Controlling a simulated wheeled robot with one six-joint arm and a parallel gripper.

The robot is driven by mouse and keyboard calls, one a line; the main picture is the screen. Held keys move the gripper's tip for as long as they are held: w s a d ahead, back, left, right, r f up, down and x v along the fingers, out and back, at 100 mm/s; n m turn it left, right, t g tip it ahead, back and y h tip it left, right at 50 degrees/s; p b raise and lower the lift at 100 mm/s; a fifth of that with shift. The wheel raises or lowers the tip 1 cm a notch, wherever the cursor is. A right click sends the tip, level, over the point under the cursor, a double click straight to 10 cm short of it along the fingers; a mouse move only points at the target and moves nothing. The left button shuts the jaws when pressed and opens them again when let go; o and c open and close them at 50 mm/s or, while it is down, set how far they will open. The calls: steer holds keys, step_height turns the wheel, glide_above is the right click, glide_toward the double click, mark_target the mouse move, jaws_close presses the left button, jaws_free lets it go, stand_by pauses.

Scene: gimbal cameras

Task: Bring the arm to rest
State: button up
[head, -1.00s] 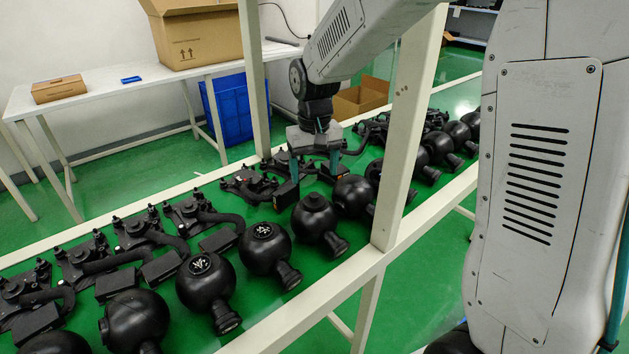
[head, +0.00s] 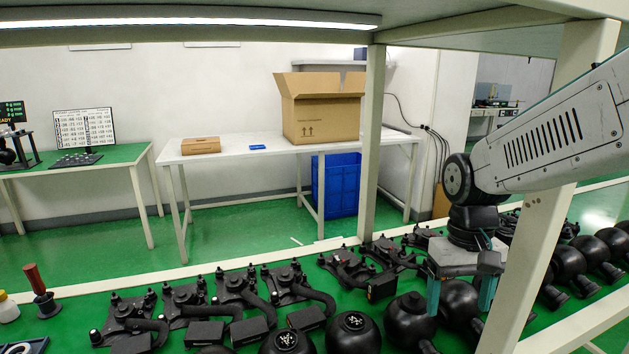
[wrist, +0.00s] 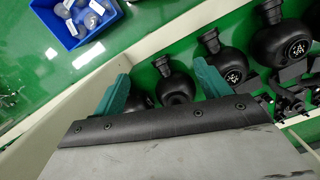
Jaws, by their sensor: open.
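My gripper (head: 462,290) is at the lower right in the head view, its teal fingers spread and pointing down over the rack shelf (head: 190,272). Whether a finger touches a housing cannot be told.
A white rack post (head: 530,235) stands right beside my gripper, and another post (head: 373,140) rises behind. An upper shelf (head: 200,22) spans overhead. Gimbal arms (head: 240,290) crowd the shelf. A white table behind holds a cardboard box (head: 322,110). A blue bin (wrist: 75,20) shows in the wrist view.

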steer(key=s+d+r+t, duration=0.1)
steer(key=s+r, duration=0.1)
steer(key=s, duration=0.6)
steer(key=s+r+t, duration=0.2)
steer(key=s+r, duration=0.1)
steer(key=s, duration=0.5)
steer(key=shift+d+r, duration=0.35)
steer(key=shift+s, duration=0.1)
